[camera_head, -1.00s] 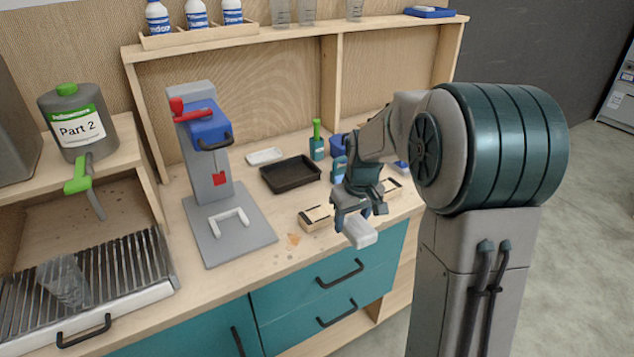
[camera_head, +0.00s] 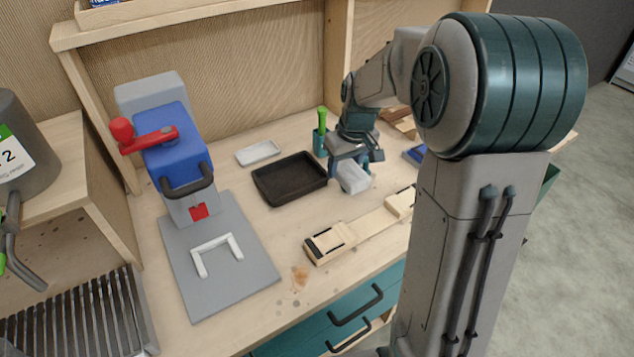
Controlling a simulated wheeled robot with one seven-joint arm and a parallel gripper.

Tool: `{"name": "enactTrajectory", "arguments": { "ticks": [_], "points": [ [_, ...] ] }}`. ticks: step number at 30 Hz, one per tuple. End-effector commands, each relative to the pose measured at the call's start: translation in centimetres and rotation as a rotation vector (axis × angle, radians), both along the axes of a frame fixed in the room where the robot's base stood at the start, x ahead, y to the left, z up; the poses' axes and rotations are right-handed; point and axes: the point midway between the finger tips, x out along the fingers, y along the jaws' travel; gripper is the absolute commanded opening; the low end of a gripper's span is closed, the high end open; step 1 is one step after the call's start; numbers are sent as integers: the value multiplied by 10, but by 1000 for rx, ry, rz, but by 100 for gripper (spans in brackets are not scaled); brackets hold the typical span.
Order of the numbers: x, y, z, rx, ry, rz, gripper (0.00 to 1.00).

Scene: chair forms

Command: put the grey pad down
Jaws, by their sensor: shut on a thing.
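The grey pad (camera_head: 354,178) is a small light grey block. My gripper (camera_head: 352,164) is shut on it, over the right part of the worktop, just right of the black tray. The pad hangs under the fingers; I cannot tell whether it touches the worktop. My arm hides part of the area behind it.
A wooden form (camera_head: 325,244) lies in front. A grey press (camera_head: 172,150) with a base plate stands at left. Worktop between tray and form is bare.

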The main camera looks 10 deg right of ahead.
Motion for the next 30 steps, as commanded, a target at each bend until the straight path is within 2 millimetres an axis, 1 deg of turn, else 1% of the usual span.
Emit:
{"name": "enactTrajectory", "arguments": {
  "ticks": [5, 9, 12, 15, 20, 23, 27, 30],
  "points": [
    [2, 35, -18, 1, 5, 12, 16],
    [5, 68, -38, 0, 5, 11, 16],
    [7, 88, -51, 1, 5, 10, 16],
    [9, 102, -60, 0, 4, 6, 16],
    [10, 112, -68, 0, 2, 2, 16],
    [10, 113, -78, 0, 4, 0, 16],
    [9, 113, -98, -1, 5, 1, 16],
    [10, 113, -106, 0, 2, 1, 16]
  ]
}}
